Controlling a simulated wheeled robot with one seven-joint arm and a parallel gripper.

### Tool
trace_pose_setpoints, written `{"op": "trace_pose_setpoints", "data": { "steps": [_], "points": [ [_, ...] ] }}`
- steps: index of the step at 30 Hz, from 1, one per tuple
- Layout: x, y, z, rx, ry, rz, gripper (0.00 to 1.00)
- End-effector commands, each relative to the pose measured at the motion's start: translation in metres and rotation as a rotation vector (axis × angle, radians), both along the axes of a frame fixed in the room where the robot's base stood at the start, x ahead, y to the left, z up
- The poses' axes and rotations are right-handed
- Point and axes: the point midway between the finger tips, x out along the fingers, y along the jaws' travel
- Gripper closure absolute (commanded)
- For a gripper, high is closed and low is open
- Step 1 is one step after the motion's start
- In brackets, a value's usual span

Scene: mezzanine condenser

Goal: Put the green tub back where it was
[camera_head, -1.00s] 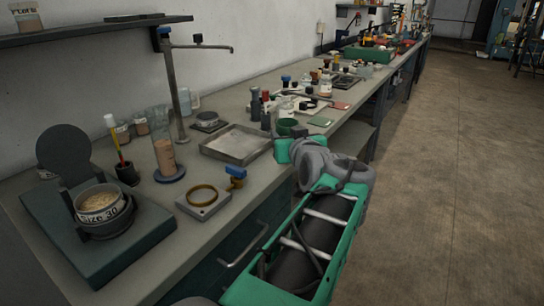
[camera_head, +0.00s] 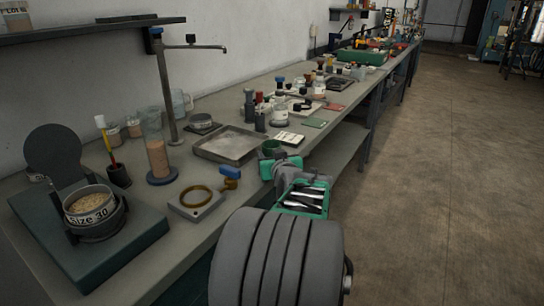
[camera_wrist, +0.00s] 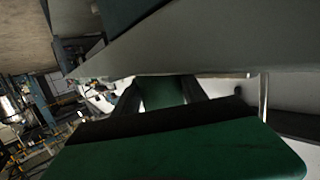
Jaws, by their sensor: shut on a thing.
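The green tub (camera_head: 271,147) is a small, dark green, round tub in the head view, at the end of my arm near the front edge of the bench. My gripper (camera_head: 268,157) is shut on it, though the arm partly hides the fingers and the lower part of the tub. In the wrist view a green piece of the tub (camera_wrist: 163,93) shows between the two dark fingers of my gripper (camera_wrist: 165,100). I cannot tell whether the tub touches the bench.

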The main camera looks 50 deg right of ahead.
Motion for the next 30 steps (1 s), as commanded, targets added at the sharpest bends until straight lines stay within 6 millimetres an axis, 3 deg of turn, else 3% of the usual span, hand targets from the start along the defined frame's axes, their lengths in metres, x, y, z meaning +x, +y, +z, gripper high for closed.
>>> {"op": "trace_pose_setpoints", "data": {
  "steps": [2, 3, 10, 20, 30],
  "points": [
    [0.0, 0.0, -0.004, -0.001, -0.001, 0.0, 0.91],
    [0.0, 0.0, -0.003, 0.0, 0.0, 0.0, 0.48],
    [0.0, 0.0, -0.002, 0.0, 0.0, 0.0, 0.3],
    [0.0, 0.0, 0.004, 0.0, 0.0, 0.0, 0.28],
    [-0.06, 0.047, 0.018, -0.001, -0.001, -0.006, 0.28]
  ]
}}
